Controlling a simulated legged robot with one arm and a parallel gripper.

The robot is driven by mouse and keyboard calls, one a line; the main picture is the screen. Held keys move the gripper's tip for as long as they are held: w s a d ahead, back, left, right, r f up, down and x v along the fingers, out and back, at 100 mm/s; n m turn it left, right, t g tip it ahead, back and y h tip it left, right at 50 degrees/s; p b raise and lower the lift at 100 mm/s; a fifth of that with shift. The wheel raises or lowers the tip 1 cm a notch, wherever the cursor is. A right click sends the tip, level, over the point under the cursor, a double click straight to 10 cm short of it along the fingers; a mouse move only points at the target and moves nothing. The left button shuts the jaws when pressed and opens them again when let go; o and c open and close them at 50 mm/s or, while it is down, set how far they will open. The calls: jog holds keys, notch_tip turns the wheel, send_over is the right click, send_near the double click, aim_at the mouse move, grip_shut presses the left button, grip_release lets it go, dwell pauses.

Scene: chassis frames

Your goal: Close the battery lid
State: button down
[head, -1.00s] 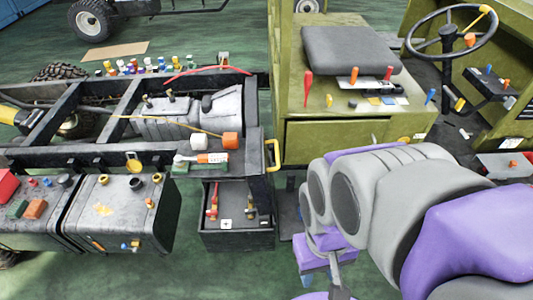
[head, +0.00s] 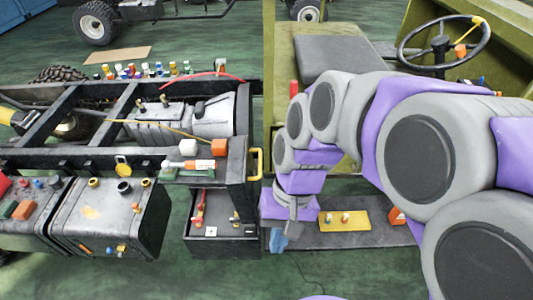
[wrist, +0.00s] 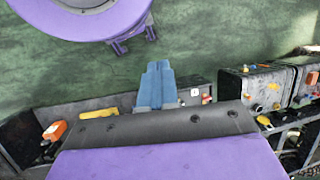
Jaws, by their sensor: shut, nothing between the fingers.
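The battery box (head: 222,236) is a dark box low on the chassis side, with a red and a brass-coloured terminal and white plus and minus marks on its upper face. In the wrist view the box (wrist: 197,84) is partly hidden behind my fingers. I cannot make out a separate lid for certain in either view. My gripper (head: 278,240) has blue fingertips and hangs just right of the box, apart from it in the head view. In the wrist view my gripper (wrist: 155,75) shows its two blue fingers together, with nothing between them.
A dark step (head: 372,236) with a yellow block (head: 344,221) and an orange part (head: 397,216) lies right of my gripper. A yellow handle (head: 256,164) sticks out above the box. A tank (head: 110,225) stands to the left. Green floor in front is clear.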

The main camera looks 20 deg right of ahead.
jog(key=w+a+r+m+y, duration=0.1)
jog(key=w+a+m+y, duration=0.35)
jog(key=w, duration=0.85)
jog(key=w+d+m+y, duration=0.3)
jog(key=w, duration=0.4)
jog(key=w+d+f+m+t+y, duration=0.35)
jog(key=w+d+f+m, duration=0.4)
jog(key=w+d, duration=0.5)
jog(key=d+f+m+t, duration=0.35)
jog(key=d+f, duration=0.45)
jog(key=d, duration=0.4)
jog(key=b+x, duration=0.3)
jog(key=x, duration=1.2)
jog(key=shift+s+a+r+g, duration=0.2)
jog(key=shift+a+g, duration=0.2)
jog(key=shift+a, duration=0.05)
jog(key=shift+d, duration=0.1)
